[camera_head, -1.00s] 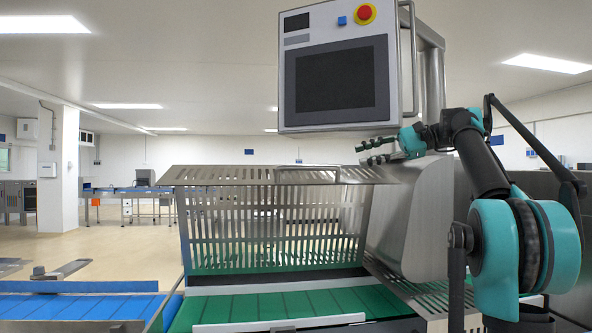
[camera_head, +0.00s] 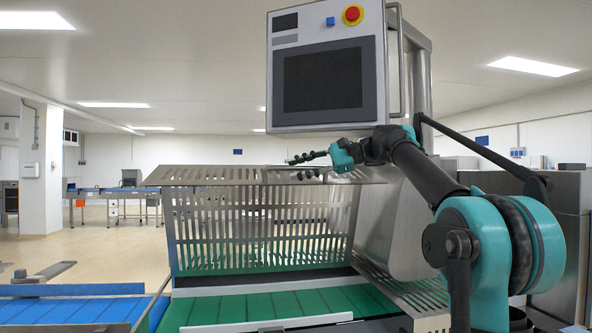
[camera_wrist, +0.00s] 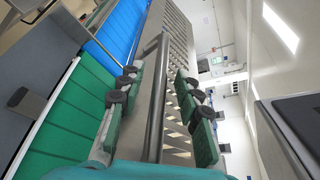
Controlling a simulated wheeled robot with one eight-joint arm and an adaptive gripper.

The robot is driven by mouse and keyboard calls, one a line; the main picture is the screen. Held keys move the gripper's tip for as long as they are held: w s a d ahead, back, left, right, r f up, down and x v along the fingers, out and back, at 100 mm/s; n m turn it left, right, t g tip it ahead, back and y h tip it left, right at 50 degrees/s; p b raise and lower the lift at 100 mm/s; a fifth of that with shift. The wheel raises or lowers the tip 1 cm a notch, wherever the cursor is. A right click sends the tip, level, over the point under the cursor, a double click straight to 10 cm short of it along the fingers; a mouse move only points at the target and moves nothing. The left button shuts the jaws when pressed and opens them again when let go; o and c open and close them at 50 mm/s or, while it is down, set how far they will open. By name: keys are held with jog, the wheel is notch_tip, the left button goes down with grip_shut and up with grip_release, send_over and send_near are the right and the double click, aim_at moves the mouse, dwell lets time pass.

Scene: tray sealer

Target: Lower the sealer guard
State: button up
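The sealer guard (camera_head: 262,225) is a slotted metal cover, standing raised above the green belt (camera_head: 275,306) with its top panel sloping. My gripper (camera_head: 305,166) is at the guard's top edge, by the handle. In the wrist view its two green fingers with dark pads are apart. The round metal handle bar (camera_wrist: 155,95) runs lengthwise between them, with visible gaps on both sides. The fingers appear not closed on it. In the head view the handle is mostly hidden behind the gripper.
A control panel box (camera_head: 327,75) with a red button hangs just above my gripper and arm. A blue belt (camera_head: 75,312) lies to the left. A rounded metal housing (camera_head: 385,225) stands behind the guard at the right. Open floor is at the far left.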

jog(key=shift+a+f, duration=0.15)
jog(key=shift+a, duration=0.35)
grip_shut()
